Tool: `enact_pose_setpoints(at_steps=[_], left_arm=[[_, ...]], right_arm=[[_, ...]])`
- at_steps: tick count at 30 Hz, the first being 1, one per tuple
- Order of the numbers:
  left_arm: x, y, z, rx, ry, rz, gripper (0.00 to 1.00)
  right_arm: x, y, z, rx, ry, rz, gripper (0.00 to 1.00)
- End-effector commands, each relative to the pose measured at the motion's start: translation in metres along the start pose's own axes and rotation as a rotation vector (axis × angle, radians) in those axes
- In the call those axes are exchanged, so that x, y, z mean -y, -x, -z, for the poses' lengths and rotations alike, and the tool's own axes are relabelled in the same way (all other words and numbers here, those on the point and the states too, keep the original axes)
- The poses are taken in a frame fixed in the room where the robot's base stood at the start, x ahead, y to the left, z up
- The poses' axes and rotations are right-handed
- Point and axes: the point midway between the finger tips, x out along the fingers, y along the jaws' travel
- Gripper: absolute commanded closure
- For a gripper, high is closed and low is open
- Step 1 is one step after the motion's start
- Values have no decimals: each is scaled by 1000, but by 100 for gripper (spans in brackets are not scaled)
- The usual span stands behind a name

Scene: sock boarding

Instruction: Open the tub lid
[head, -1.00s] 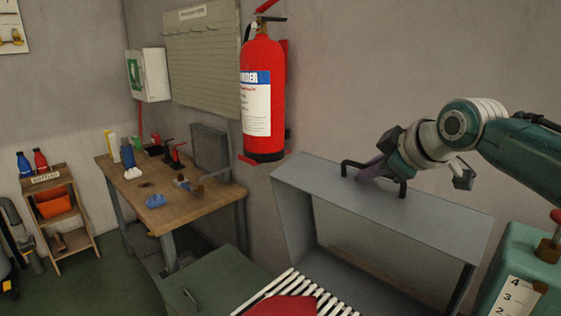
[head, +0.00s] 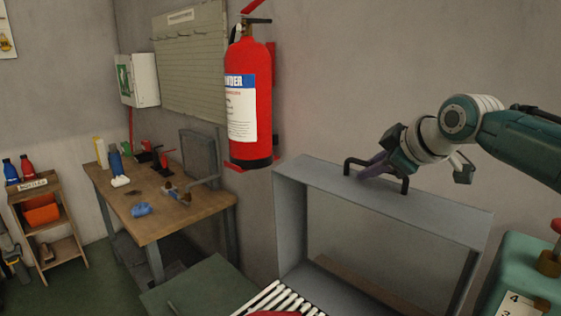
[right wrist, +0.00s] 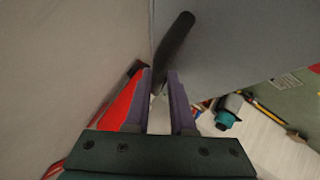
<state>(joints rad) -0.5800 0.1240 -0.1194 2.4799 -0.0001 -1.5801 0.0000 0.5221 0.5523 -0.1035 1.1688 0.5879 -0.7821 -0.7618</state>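My right gripper (head: 372,168) is at the black bar handle (head: 402,186) on top of a grey open-fronted hood (head: 440,212). In the right wrist view the handle (right wrist: 174,50) runs in between the two purple-padded fingers (right wrist: 161,85), which appear closed on it. A flat dark green panel (head: 205,287) lies low in the head view, left of the hood. I cannot tell if it is the tub lid, and no tub is clearly identifiable. My left gripper is not in view.
White rollers (head: 280,300) run below the hood. A teal tank (head: 525,262) stands at the right edge. A red fire extinguisher (head: 247,110) hangs on the wall behind. A wooden workbench (head: 165,212) with tools and a small shelf (head: 52,225) stand at left.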

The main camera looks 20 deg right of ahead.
Motion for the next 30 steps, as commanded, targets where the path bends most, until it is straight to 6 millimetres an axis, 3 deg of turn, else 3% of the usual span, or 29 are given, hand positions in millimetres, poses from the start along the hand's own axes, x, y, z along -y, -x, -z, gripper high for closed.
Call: enact_pose_setpoints(at_steps=[6, 17, 30], left_arm=[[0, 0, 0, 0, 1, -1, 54], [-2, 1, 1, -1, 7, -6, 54], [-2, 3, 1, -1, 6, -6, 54]], right_arm=[[0, 0, 0, -1, 0, 0, 56], [-1, 4, 0, 0, 0, -2, 56], [-1, 64, -1, 0, 4, -3, 56]])
